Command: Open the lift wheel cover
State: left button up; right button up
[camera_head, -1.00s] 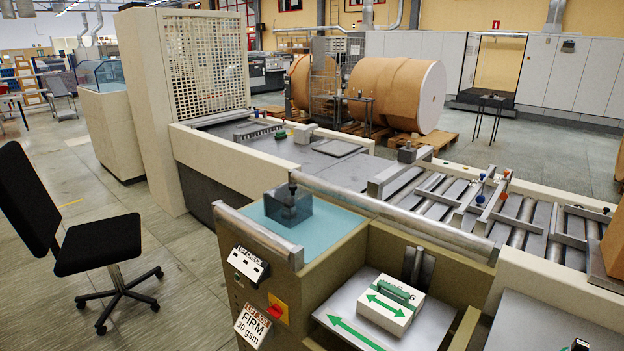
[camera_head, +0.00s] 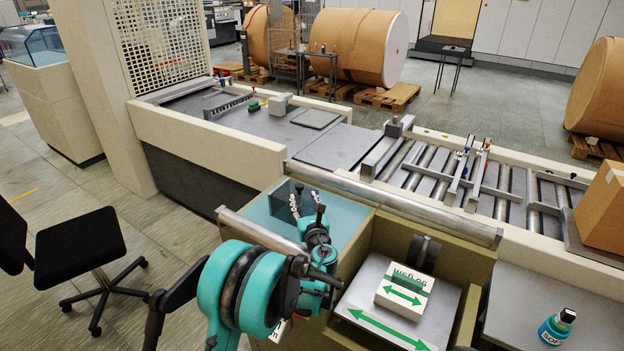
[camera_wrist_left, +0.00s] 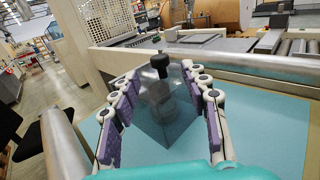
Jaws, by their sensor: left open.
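The lift wheel cover is a clear, smoky box with a black knob on top. It stands closed on the teal top of the machine's corner, and in the head view (camera_head: 279,203) my left arm partly hides it. In the left wrist view the cover (camera_wrist_left: 163,112) is in the middle, with its knob (camera_wrist_left: 160,64) upright. My left gripper (camera_head: 307,202) is open at the cover. In the left wrist view its purple-padded fingers (camera_wrist_left: 160,72) spread to either side of the cover and knob; I cannot tell whether they touch. My right gripper is out of view.
A metal bar (camera_head: 258,232) runs along the near edge of the teal top (camera_head: 345,222). Right of it is a tray with a white paper stack (camera_head: 404,290). A roller conveyor (camera_head: 430,180) lies behind. A bottle (camera_head: 556,327) and a cardboard box (camera_head: 607,212) are at right.

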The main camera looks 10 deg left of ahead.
aim_at(300, 189)
pick_arm(q)
jog(key=x, duration=0.7)
jog(key=shift+w+a+b, duration=0.15)
jog(key=shift+w+b, duration=0.1)
jog(key=shift+b, duration=0.15)
grip_shut()
